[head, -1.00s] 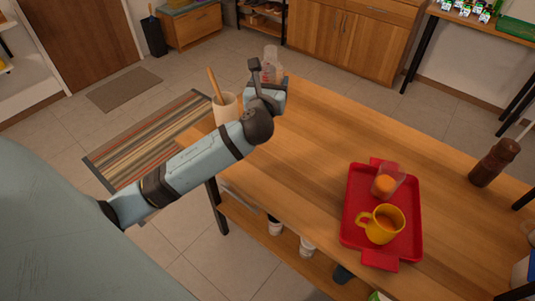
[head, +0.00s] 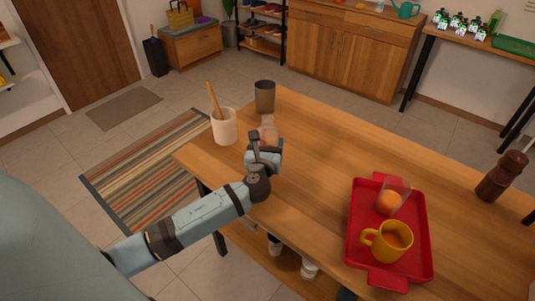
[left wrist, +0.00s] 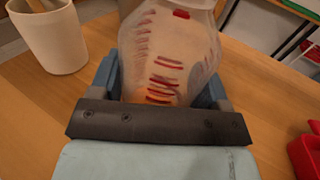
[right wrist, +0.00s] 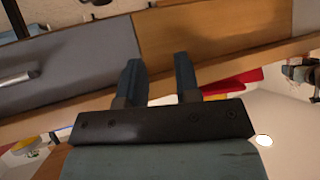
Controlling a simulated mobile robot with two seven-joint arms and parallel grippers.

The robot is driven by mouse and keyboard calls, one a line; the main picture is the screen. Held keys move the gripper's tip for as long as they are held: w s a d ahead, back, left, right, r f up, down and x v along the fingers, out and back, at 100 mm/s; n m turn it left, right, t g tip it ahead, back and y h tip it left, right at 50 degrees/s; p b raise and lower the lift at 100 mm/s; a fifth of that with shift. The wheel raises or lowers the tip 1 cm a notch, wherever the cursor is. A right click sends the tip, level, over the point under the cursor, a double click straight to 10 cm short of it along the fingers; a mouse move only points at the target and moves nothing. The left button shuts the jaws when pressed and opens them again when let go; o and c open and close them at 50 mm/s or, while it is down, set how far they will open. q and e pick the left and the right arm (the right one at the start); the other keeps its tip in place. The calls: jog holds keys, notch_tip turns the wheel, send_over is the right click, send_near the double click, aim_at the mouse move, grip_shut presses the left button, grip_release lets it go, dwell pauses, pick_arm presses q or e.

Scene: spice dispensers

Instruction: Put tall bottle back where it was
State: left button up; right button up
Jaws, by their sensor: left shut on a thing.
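My left gripper (head: 264,148) is shut around a pale, wide-bodied bottle (left wrist: 168,50) with red and grey streaks. In the head view only a bit of the bottle (head: 267,131) shows past my gripper, near the table's far left end. I cannot tell whether its base touches the tabletop. In the left wrist view both fingers press its sides, and its top is cut off. My right gripper (right wrist: 160,82) is open and empty in the right wrist view, facing a grey drawer front and wooden panel. It does not show in the head view.
A white crock (head: 224,126) with a wooden utensil and a dark cup (head: 265,96) stand close to the held bottle. A red tray (head: 417,265) holds a yellow mug (head: 388,241) and a clear glass. A brown mill (head: 502,177) stands at right. The middle tabletop is clear.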

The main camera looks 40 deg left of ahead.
pick_arm(q)
notch_tip(320, 180, down, 3)
jog(key=shift+b, duration=0.35)
jog(key=shift+f, duration=0.3)
jog(key=o, duration=1.2)
jog(key=shift+f, duration=0.1)
jog(key=shift+c, duration=0.2)
jog(key=shift+r, duration=0.3)
jog(key=v, duration=1.2)
jog(key=shift+f, duration=0.1)
